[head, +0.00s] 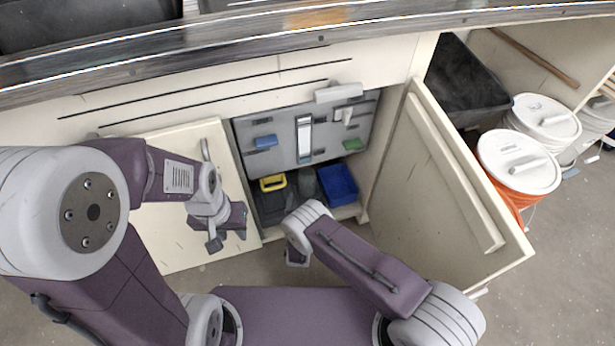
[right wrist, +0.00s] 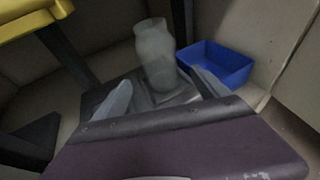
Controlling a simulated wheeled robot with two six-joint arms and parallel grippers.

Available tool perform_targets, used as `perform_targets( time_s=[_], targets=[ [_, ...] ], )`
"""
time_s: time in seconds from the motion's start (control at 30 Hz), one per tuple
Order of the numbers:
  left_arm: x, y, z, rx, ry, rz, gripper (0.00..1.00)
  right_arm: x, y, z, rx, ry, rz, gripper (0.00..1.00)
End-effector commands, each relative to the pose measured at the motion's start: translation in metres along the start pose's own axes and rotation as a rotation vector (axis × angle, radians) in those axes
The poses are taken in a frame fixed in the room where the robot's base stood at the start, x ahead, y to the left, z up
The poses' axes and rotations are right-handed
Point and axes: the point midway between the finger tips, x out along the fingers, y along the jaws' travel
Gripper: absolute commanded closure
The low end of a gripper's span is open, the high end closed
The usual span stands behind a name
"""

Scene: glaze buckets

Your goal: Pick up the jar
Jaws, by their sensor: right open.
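A pale, translucent jar (right wrist: 155,60) stands upright inside the low cabinet in the right wrist view. It lies ahead of my right gripper (right wrist: 163,92), whose two fingers are apart, with the jar's lower part showing between and beyond them. I cannot tell if they touch it. In the head view my right gripper (head: 297,253) is at the cabinet opening, mostly hidden by its wrist; the jar (head: 305,181) is a dim grey shape behind it. My left gripper (head: 228,230) hangs in front of the open left door, away from the jar; its jaws are unclear.
A blue bin (head: 338,183) stands right of the jar, and a yellow-handled item (head: 272,183) stands left. Open doors flank the cabinet, the left (head: 165,235) and the right (head: 440,190). Lidded buckets (head: 519,160) stand at the right. The counter edge (head: 300,45) overhangs above.

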Motion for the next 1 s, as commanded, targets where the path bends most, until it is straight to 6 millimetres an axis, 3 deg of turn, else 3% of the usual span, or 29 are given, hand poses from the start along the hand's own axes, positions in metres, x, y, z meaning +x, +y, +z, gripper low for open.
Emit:
perform_targets(
  time_s=[0.2,0.37,0.5,0.6,0.9,1.0],
  targets=[
    [0.028,-0.001,0.003,0.0,0.0,0.0,0.67,0.033,-0.002,-0.005,0.004,-0.002,-0.006,0.16],
    [0.031,-0.001,0.003,0.0,0.0,0.0,0.67,0.042,-0.001,-0.001,0.003,-0.001,-0.004,0.16],
    [0.06,-0.001,0.006,0.0,0.0,0.0,0.67,0.069,-0.001,-0.004,0.006,-0.003,-0.007,0.16],
    [0.069,-0.001,0.007,0.0,0.0,0.0,0.67,0.084,-0.001,-0.001,0.005,-0.002,-0.006,0.16],
    [0.069,-0.001,0.007,0.0,0.0,0.0,0.67,0.09,0.0,0.005,0.002,0.001,-0.005,0.16],
    [0.069,-0.001,0.007,0.0,0.0,0.0,0.67,0.09,0.0,0.005,0.002,0.001,-0.005,0.44]
  ],
)
